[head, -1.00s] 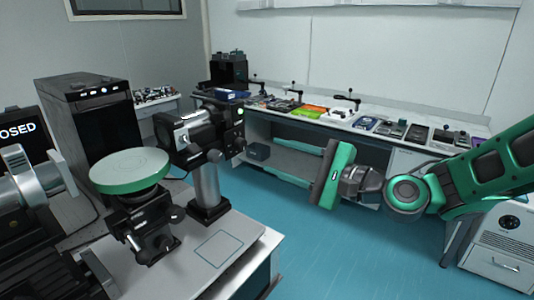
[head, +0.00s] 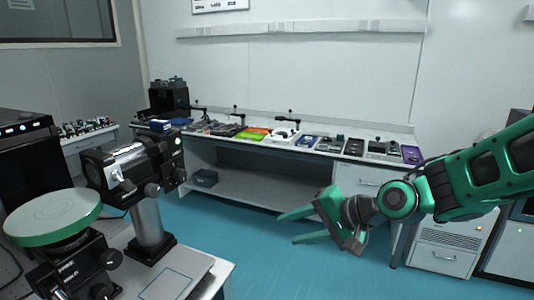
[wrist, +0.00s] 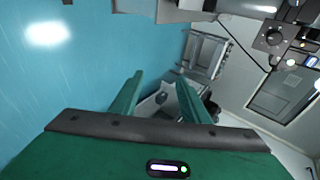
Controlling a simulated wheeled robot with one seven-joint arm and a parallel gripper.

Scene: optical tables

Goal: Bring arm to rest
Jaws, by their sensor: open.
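My green arm reaches in from the right in the head view. My gripper (head: 290,228) hangs in free air above the blue floor, its two green fingers spread apart and pointing left. Nothing is between the fingers. In the wrist view my gripper (wrist: 160,95) also shows two separated fingers with a gap between them, and it touches nothing that I can see.
A long bench (head: 240,185) with several small devices runs along the back wall. At the left front an optical table (head: 200,275) carries a camera-like device (head: 125,170) on a post and a round green-rimmed stage (head: 52,215). The blue floor (head: 215,225) between is clear.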

